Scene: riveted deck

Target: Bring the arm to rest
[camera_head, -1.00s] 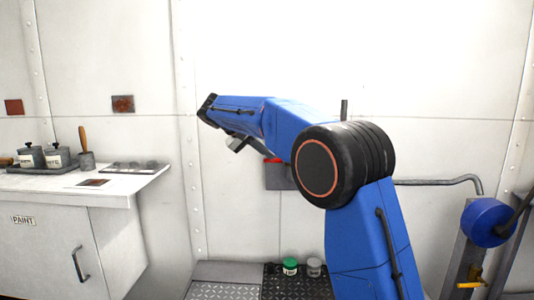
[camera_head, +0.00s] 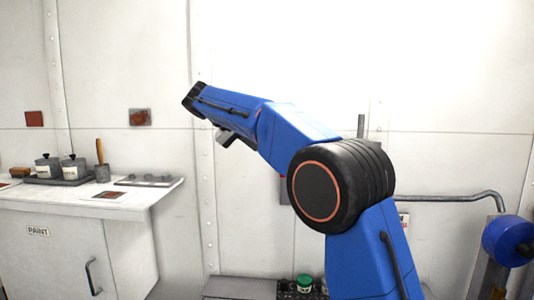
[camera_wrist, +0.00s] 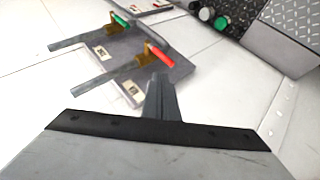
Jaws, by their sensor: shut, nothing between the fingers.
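My blue arm (camera_head: 300,135) is raised and bent, with its far part reaching up and left in front of the white wall. My gripper (camera_wrist: 161,80) shows in the wrist view as closed grey fingers, with nothing between them. In that view it points towards a grey panel (camera_wrist: 182,68) with a red-handled lever (camera_wrist: 158,56) and a green-handled lever (camera_wrist: 122,20). The fingers overlap the panel's lower edge in the picture; I cannot tell the gap. In the head view the arm hides most of the panel.
A white paint cabinet (camera_head: 60,255) stands at left, with pots and a brush on top. A green-lidded jar (camera_head: 304,283) stands low behind my arm; it also shows in the wrist view (camera_wrist: 220,23). A pipe (camera_head: 450,197) and a blue wheel (camera_head: 508,240) are at right.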

